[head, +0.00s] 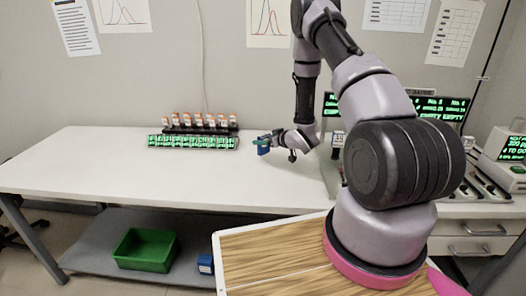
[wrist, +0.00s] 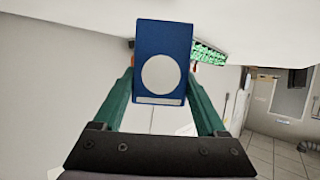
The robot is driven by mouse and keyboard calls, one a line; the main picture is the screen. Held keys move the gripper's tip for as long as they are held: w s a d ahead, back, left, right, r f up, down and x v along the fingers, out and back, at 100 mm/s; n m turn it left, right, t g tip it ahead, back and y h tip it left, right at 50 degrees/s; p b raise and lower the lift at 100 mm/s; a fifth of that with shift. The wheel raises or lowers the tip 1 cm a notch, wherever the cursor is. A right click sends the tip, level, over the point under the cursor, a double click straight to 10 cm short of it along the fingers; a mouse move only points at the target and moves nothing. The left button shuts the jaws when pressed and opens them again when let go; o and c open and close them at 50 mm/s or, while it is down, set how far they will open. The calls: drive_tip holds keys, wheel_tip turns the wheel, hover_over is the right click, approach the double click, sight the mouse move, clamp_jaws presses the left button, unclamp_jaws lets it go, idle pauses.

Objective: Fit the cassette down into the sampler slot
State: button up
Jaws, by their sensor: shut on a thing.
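The cassette is a blue rectangular plate with a white disc and a white label strip; it fills the upper middle of the wrist view (wrist: 178,34). My gripper (wrist: 162,88) is shut on it, with one green finger at each side edge. In the head view my gripper (head: 270,141) holds the small blue cassette (head: 263,149) in the air over the white table. No slot can be made out; my arm covers much of the equipment with the green-lit displays (head: 443,106) at the right.
A rack of orange-capped vials (head: 200,122) with green-lit labels stands at the table's back. A green bin (head: 145,250) and a blue box (head: 206,264) are below the white table (head: 90,165). An instrument with a green screen (head: 512,148) stands far right. The table's left half is clear.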

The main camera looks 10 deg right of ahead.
sight(265, 149)
drive_tip(key=shift+a+f, duration=0.1)
drive_tip(key=shift+f, duration=2.05)
drive_tip(key=shift+f, duration=0.1)
drive_tip(key=o, duration=1.3)
